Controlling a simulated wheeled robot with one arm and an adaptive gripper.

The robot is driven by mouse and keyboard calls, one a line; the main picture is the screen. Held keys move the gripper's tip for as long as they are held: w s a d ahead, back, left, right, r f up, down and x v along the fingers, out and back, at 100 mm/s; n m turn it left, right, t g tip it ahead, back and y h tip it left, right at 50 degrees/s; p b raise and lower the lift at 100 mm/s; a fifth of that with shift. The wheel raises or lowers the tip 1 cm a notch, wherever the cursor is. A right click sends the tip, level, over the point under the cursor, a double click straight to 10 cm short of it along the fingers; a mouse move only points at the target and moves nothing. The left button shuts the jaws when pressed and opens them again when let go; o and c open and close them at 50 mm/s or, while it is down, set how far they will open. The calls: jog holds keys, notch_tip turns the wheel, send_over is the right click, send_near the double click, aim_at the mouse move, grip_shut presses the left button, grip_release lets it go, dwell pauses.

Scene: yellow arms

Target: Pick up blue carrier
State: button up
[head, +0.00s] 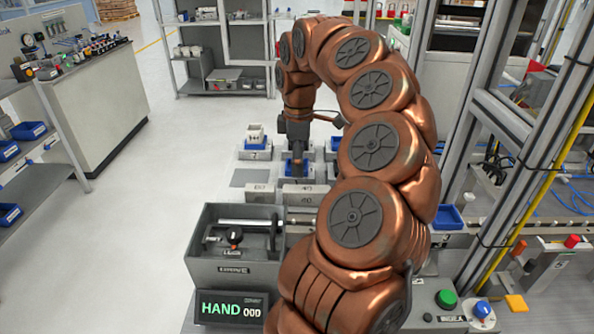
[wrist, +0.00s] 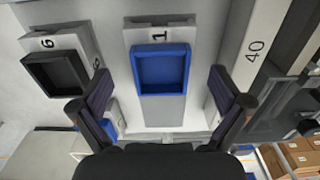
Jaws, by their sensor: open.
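The blue carrier (wrist: 164,70), a square tray with a raised rim, sits empty on a light block marked 1 in the wrist view. My gripper (wrist: 160,90) is open, with one dark finger on each side of the carrier and gaps between fingers and rim. In the head view my gripper (head: 297,160) points down over the row of blocks. A blue tray (head: 287,172) shows beneath it, partly hidden by the fingers. Whether the fingertips are level with the carrier is hard to tell.
A black tray (wrist: 57,73) sits on a neighbouring block marked 6. A block marked 40 (wrist: 255,50) stands close on the right. A grey control box (head: 235,245) stands nearer my base. Shelving (head: 40,165) is at the left, with open floor between.

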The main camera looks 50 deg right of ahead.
jog(key=shift+f, duration=1.4)
jog(key=c, duration=1.5)
jog(key=shift+o, duration=0.2)
jog(key=shift+r, duration=0.1)
